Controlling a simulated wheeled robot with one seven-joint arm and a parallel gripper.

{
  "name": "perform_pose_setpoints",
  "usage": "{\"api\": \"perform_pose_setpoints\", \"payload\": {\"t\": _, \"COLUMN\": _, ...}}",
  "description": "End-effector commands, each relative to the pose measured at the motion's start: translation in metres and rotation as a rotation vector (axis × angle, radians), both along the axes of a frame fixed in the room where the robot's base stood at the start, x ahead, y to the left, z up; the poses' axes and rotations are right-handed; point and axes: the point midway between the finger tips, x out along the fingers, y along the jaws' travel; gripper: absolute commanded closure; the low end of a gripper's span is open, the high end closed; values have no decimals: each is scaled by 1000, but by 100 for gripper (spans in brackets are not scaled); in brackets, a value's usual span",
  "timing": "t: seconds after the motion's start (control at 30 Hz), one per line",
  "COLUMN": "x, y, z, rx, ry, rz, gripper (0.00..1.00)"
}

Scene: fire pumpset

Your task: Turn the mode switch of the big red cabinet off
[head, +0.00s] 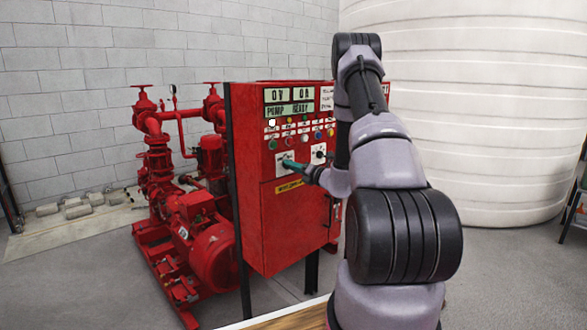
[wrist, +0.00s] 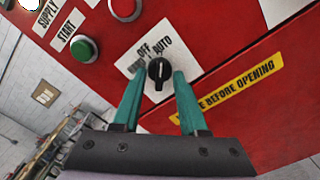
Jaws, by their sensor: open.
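The big red cabinet (head: 290,215) stands in the middle of the head view, with displays and several buttons on its front. The mode switch (wrist: 159,70) is a black knob on a white plate (wrist: 150,42) marked OFF and AUTO, with another word partly covered. My gripper (wrist: 155,83) is open, its two green fingers pointing at the plate, one on each side of the knob's lower part. I cannot tell whether the fingers touch the knob. In the head view my gripper (head: 288,163) is at the left white plate and hides most of the switch.
A second black switch (head: 319,154) is just right of my gripper. A green button (wrist: 83,48) and a red button (wrist: 125,8) are near the mode switch. A red pump set (head: 195,225) stands left of the cabinet, and a large white tank (head: 460,110) stands behind right.

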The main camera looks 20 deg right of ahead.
Motion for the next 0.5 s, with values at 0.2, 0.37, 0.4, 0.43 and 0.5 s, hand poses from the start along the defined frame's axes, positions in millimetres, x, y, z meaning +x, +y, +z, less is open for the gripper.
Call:
{"api": "perform_pose_setpoints", "payload": {"t": 0.2, "x": 0, "y": 0, "z": 0, "rx": 0, "ry": 0, "rz": 0, "gripper": 73}}
{"api": "perform_pose_setpoints", "payload": {"t": 0.37, "x": 0, "y": 0, "z": 0, "rx": 0, "ry": 0, "rz": 0, "gripper": 100}}
{"api": "perform_pose_setpoints", "payload": {"t": 0.4, "x": 0, "y": 0, "z": 0, "rx": 0, "ry": 0, "rz": 0, "gripper": 100}}
{"api": "perform_pose_setpoints", "payload": {"t": 0.43, "x": 0, "y": 0, "z": 0, "rx": 0, "ry": 0, "rz": 0, "gripper": 100}}
{"api": "perform_pose_setpoints", "payload": {"t": 0.5, "x": 0, "y": 0, "z": 0, "rx": -2, "ry": -1, "rz": 0, "gripper": 100}}
